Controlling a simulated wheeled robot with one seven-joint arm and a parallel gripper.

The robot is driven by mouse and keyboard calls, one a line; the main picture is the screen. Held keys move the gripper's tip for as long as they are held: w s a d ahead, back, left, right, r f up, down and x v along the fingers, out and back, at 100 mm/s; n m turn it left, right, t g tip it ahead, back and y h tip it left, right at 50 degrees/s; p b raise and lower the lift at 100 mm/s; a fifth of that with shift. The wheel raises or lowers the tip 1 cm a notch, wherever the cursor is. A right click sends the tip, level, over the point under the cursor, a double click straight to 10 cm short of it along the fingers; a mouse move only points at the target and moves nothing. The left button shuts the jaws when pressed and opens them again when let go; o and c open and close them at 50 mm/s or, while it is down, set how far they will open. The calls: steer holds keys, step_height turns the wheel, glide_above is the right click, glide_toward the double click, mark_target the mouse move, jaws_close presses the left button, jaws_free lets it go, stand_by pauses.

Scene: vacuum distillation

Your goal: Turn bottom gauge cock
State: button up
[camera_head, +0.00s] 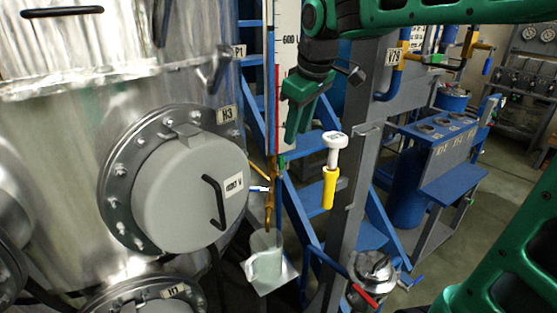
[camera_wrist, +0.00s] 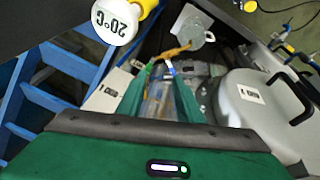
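The bottom gauge cock (camera_head: 268,197) is a small brass fitting at the foot of the tall level gauge (camera_head: 285,60), with a short blue-and-white handle (camera_head: 259,189) sticking out to the left. In the wrist view the brass cock (camera_wrist: 172,53) and its handle (camera_wrist: 169,68) appear just beyond my fingertips. My gripper (camera_head: 296,128) hangs above and to the right of the cock in the head view. In the wrist view my gripper's green fingers (camera_wrist: 158,88) stand apart with nothing held between them. They appear clear of the handle, though the exact distance is hard to tell.
A pale jug (camera_head: 265,262) stands on a small plate below the cock. A white-topped yellow thermometer (camera_head: 331,172) is close to my gripper on the right, by a grey post (camera_head: 352,200). The steel vessel's round hatch (camera_head: 185,190) is at left. Blue stairs stand behind.

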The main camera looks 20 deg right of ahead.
mark_target(282, 156)
steer(key=w+f+m, duration=0.1)
steer(key=w+f, duration=0.2)
steer(key=f, duration=0.1)
steer(key=w+f+m, duration=0.1)
steer(key=w+f, duration=0.3)
steer(key=f, duration=0.1)
steer(key=w+f+m, duration=0.1)
steer(key=w+f, duration=0.2)
steer(key=f, duration=0.2)
steer(key=shift+w+a+f+m+y, duration=0.2)
steer(key=shift+w+m+y, duration=0.1)
steer(key=shift+m+y, duration=0.1)
jaws_close()
